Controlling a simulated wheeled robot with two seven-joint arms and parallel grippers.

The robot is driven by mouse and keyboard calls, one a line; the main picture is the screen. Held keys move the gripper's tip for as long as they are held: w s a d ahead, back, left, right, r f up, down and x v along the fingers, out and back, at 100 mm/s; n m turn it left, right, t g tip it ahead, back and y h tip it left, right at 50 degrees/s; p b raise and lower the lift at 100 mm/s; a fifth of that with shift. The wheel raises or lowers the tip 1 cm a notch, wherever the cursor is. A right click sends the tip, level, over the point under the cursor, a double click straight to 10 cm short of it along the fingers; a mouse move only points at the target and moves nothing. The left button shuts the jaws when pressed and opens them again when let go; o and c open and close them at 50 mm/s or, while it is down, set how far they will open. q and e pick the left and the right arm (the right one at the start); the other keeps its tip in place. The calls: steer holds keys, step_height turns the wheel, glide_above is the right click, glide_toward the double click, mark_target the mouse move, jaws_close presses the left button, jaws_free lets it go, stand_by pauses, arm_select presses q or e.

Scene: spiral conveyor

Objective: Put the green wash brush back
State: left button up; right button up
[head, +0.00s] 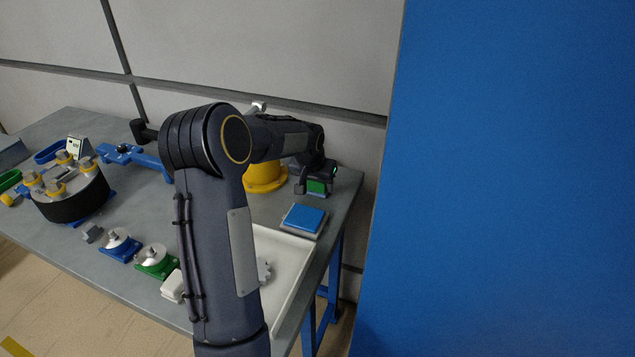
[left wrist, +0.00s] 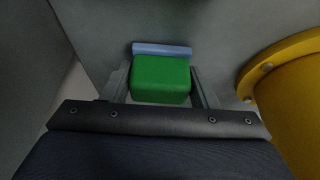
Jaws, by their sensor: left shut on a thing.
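The green wash brush (left wrist: 160,80) shows in the left wrist view as a green block between the two fingers of my left gripper (left wrist: 161,88). The gripper is shut on it. A pale blue strip (left wrist: 162,49) shows just beyond the green block. In the head view the brush (head: 317,187) is a small green patch under my left gripper (head: 314,178), near the far right corner of the table. The arm hides part of the table. I cannot tell whether the brush touches the table. My right gripper is not in view.
A yellow round base (head: 264,180) stands just left of the gripper. A blue pad on a pale base (head: 304,218) lies nearer, beside a white tray (head: 290,262). A dark drum (head: 75,198) and several small fixtures stand left. A tall blue panel (head: 510,180) fills the right.

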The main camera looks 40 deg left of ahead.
arm_select(q)
steer(key=o, duration=1.1)
steer(key=shift+f, duration=0.1)
steer(key=shift+s+r, duration=0.1)
steer(key=shift+r, duration=0.4)
steer(key=v, duration=0.6)
steer(key=shift+s+r+b, duration=0.25)
steer(key=shift+s+b, duration=0.2)
steer(key=shift+s, duration=0.1)
